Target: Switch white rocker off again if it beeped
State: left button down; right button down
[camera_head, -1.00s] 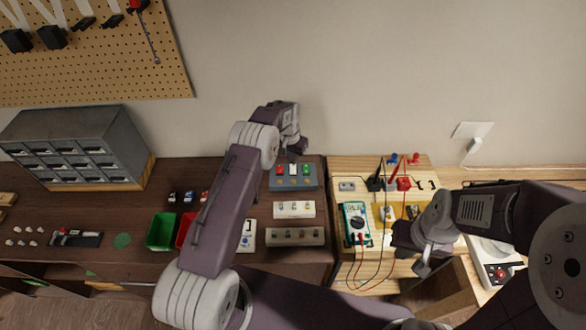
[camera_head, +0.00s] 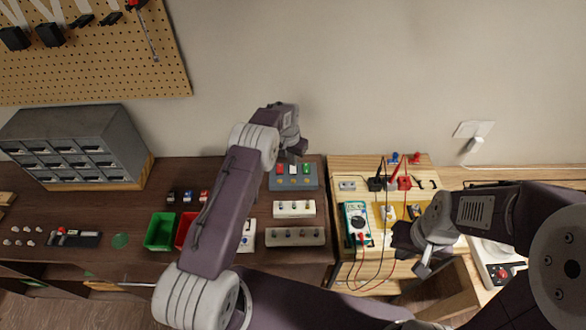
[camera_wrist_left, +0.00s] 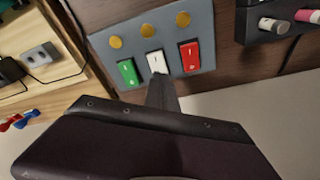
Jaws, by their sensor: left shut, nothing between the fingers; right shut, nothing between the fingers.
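A grey-blue switch panel (camera_head: 303,184) lies on the dark bench, with a red rocker (camera_wrist_left: 190,56), a white rocker (camera_wrist_left: 157,62) and a green rocker (camera_wrist_left: 128,72) in a row. Three brass-coloured round discs (camera_wrist_left: 148,30) sit beside them. My left gripper (camera_wrist_left: 160,80) is shut and empty, its tip at the near end of the white rocker in the left wrist view. I cannot tell whether it touches or which way the rocker is tilted. My right gripper (camera_head: 424,268) is shut and empty, over the light wooden bench at the right.
A teal multimeter (camera_head: 357,222) with leads lies right of the panel. White block (camera_head: 294,209) and grey block (camera_head: 296,237) sit in front of it. A green bin (camera_head: 160,231) and a red bin (camera_head: 186,229) stand left, partly behind my arm.

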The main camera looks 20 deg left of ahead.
pick_arm(q)
jog(key=shift+f, duration=0.35)
jog(key=shift+r, duration=0.1)
jog(key=shift+r+p, duration=1.85)
jog(key=shift+r, duration=1.65)
jog(key=shift+f, duration=0.15)
